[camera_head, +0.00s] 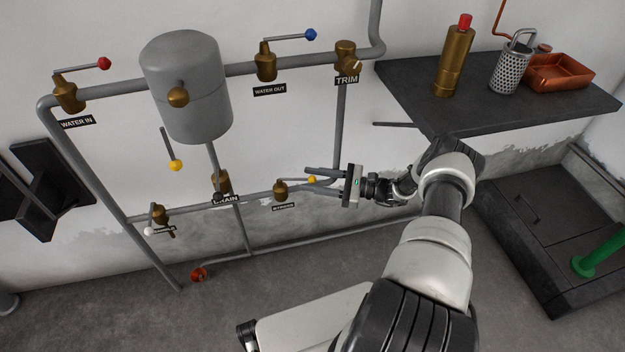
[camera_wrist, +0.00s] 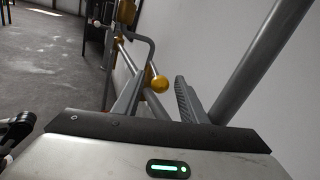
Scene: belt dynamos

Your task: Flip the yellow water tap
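A yellow knob (camera_head: 312,180) sits at the end of a lever on a small brass valve (camera_head: 280,190) on the lower pipe, above a label too small to read surely. My gripper (camera_head: 306,179) is open, pointing left, with its fingers around this knob. In the wrist view the yellow knob (camera_wrist: 160,84) shows between the two fingers, nearer the right one; I cannot tell whether they touch. A second yellow knob (camera_head: 175,165) hangs on a lever below the grey tank.
A grey tank (camera_head: 190,85) and pipes line the wall. Red (camera_head: 104,63), blue (camera_head: 311,34) and white (camera_head: 149,231) knobs mark other valves. A dark shelf (camera_head: 480,95) with a brass cylinder (camera_head: 455,60) juts out above right of my gripper. The floor below is mostly clear.

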